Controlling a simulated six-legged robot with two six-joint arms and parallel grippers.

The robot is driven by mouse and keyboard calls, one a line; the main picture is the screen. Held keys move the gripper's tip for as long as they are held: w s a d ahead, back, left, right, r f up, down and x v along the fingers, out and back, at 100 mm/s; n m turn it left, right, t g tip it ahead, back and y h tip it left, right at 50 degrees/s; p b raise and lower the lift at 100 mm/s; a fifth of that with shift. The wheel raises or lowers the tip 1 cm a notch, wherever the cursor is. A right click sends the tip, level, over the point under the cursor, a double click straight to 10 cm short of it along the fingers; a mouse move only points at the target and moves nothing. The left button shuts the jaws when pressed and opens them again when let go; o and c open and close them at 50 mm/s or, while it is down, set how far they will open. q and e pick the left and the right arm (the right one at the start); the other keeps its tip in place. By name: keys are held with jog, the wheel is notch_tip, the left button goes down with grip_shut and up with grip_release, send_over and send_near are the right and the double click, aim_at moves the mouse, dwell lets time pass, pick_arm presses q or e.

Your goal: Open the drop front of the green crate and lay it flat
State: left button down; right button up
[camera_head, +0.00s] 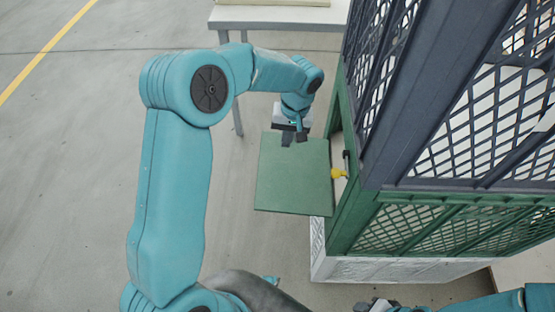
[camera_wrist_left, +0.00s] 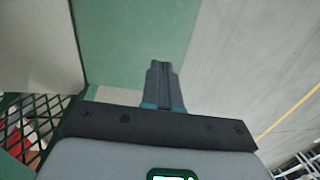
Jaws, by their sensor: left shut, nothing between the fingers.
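The green crate (camera_head: 430,228) stands at the right, under a dark mesh crate. Its drop front (camera_head: 290,180) is a plain green panel that sticks out to the left from the crate's open side and looks about level. A yellow knob (camera_head: 339,173) shows at the opening beside the panel. My left gripper (camera_head: 294,139) is over the panel's far edge, shut and empty. In the left wrist view its closed fingers (camera_wrist_left: 162,68) point across the green panel (camera_wrist_left: 125,45); I cannot tell whether they touch it. My right gripper (camera_head: 375,305) shows only partly at the bottom edge.
The dark mesh crate (camera_head: 470,110) rises over the green one. A pale box (camera_head: 400,268) is under the green crate. A white table (camera_head: 285,17) stands at the back. The grey floor (camera_head: 60,180) to the left is clear.

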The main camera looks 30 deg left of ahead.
pick_arm(q)
send_near(276, 170)
jog(key=f, duration=0.5)
jog(key=shift+s+a+f, duration=0.1)
jog(key=shift+s+a, duration=0.05)
jog(key=shift+a, duration=0.15)
jog(key=shift+s+f, duration=0.2)
jog(key=shift+f, duration=0.35)
jog(key=shift+w+a+f, duration=0.1)
jog(key=shift+w+f, duration=0.05)
jog(key=shift+f, duration=0.15)
pick_arm(e)
jog(key=shift+w, duration=0.1)
jog(key=shift+f, duration=0.1)
